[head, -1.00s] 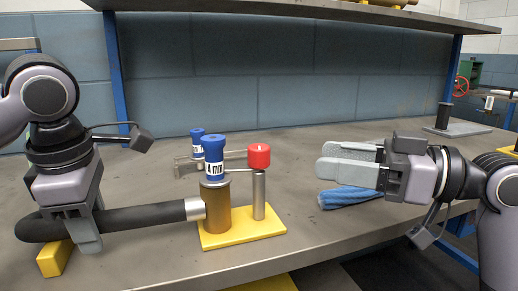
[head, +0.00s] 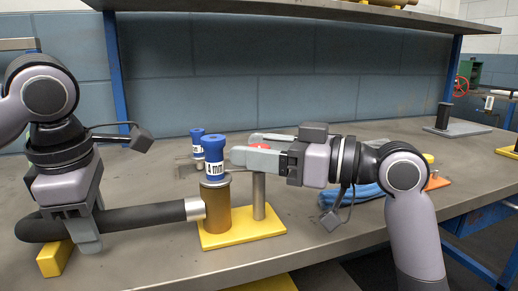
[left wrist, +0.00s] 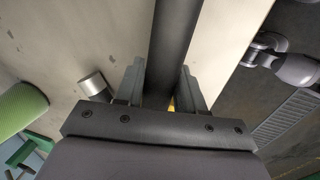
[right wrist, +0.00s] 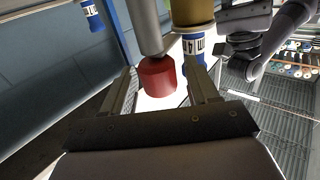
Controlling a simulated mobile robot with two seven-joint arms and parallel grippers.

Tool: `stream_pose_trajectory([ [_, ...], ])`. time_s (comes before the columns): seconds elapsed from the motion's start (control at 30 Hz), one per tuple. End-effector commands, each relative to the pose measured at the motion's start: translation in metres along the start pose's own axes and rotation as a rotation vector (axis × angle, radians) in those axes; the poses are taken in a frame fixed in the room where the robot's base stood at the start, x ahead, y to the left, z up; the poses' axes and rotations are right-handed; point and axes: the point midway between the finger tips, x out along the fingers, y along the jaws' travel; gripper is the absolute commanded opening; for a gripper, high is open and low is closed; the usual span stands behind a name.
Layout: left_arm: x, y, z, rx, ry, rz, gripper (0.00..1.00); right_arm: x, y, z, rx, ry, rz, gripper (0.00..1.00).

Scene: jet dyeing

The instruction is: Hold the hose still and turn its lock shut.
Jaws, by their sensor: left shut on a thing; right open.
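The black hose (head: 140,217) lies along the bench, its metal end (head: 195,208) against a brass fitting (head: 216,205) on a yellow base (head: 250,236). My left gripper (head: 85,235) is shut on the hose; the left wrist view also shows the hose (left wrist: 175,40) between the fingers. A blue cap marked 4 mm (head: 213,150) tops the fitting. The red knob (head: 260,147) is above a grey post (head: 259,195), mostly hidden by my right gripper (head: 248,146). That gripper is open, with the knob (right wrist: 157,77) between its fingers in the right wrist view; contact is unclear.
A second blue cap (head: 197,140) stands behind the fitting. A blue cloth (head: 368,195) lies right of the post, partly behind my right arm. A yellow block (head: 55,259) is under the hose's left end. A dark post on a grey plate (head: 455,128) stands far right.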

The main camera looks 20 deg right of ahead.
Motion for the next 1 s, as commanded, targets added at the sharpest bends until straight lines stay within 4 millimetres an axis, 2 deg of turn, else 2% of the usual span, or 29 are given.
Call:
stream_pose_trajectory([
  [0.13, 0.0, 0.0001, -0.0001, 0.0, 0.0, 0.0, 0.07, -0.0001, -0.0001, -0.0001, 0.0, 0.0, 0.0, 0.59],
  [0.2, 0.0, 0.0001, -0.0001, 0.0, 0.0, 0.0, 0.07, -0.0002, -0.0001, -0.0001, 0.0, 0.0, 0.0, 0.36],
  [0.3, 0.0, 0.0001, -0.0001, -0.001, 0.0, 0.0, 0.07, -0.0003, -0.0001, -0.0001, 0.0, 0.0, 0.0, 0.09],
  [0.53, 0.0, 0.0001, -0.0002, -0.001, 0.0, 0.0, 0.07, 0.0, 0.0001, 0.0005, -0.003, -0.003, -0.025, 0.09],
  [1.0, 0.0, 0.0001, 0.0001, -0.001, 0.0, 0.0, 0.07, 0.0001, -0.0001, 0.0003, -0.002, -0.004, -0.246, 0.09],
])
